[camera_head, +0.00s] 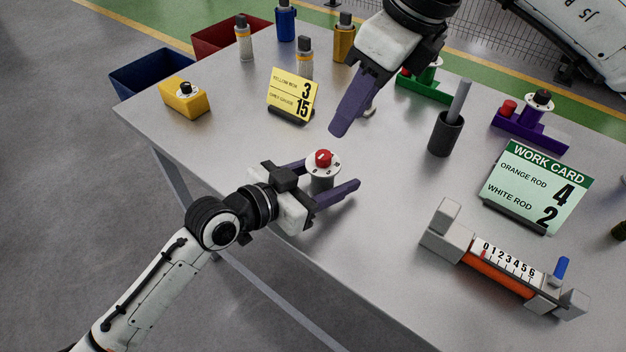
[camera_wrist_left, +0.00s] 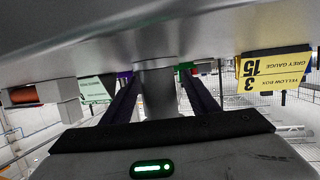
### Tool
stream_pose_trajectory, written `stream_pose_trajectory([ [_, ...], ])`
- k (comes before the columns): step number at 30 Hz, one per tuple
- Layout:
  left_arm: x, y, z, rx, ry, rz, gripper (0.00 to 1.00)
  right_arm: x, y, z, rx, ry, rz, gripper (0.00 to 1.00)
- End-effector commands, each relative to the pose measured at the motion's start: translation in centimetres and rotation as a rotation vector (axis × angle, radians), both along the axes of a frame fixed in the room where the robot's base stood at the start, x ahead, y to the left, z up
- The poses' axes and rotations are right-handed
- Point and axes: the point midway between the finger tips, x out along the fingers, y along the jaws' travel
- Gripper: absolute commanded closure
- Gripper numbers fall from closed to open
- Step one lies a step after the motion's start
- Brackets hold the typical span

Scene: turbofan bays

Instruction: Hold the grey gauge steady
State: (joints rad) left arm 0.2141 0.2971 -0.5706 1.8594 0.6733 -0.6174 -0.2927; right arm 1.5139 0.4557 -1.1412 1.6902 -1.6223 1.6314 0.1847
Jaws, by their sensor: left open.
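The grey gauge (camera_head: 321,184) is an upright grey cylinder with a white round top and a red knob, standing on the table near its front edge. My left gripper (camera_head: 330,174) is open, with one purple finger on either side of the gauge. In the left wrist view, which is upside down, the grey cylinder (camera_wrist_left: 155,88) stands between the two fingers; contact cannot be told. My right gripper (camera_head: 341,130) points down above the table behind the gauge. Its fingers overlap in the picture, so its opening is hidden.
A yellow card (camera_head: 293,95) reading grey gauge 15 and a yellow box (camera_head: 184,100) stand to the left. A grey post in a dark holder (camera_head: 445,134), a green work card (camera_head: 535,185) and a scale fixture with an orange rod (camera_head: 497,270) stand to the right. Several bottles stand behind.

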Motion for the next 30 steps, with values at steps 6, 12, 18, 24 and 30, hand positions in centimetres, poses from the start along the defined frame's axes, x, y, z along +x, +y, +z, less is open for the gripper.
stream_pose_trajectory([
  [6,1.03,-1.13,-0.51,0.001,0.000,0.000,0.46,-0.01,0.01,0.00,0.000,0.000,0.000,0.69],
  [12,1.10,-1.21,-0.56,0.002,-0.001,-0.001,0.46,0.00,0.01,0.00,0.000,0.000,0.000,0.69],
  [18,1.10,-1.19,-0.55,0.001,0.000,0.000,0.66,0.00,0.01,0.00,0.000,0.000,0.000,0.69],
  [24,1.10,-1.18,-0.55,0.002,0.000,0.001,1.00,0.00,0.01,0.00,0.000,0.000,0.000,0.69],
  [30,1.10,-1.16,-0.54,0.002,0.000,0.001,1.00,0.20,0.31,0.05,-0.005,0.035,-0.069,0.60],
])
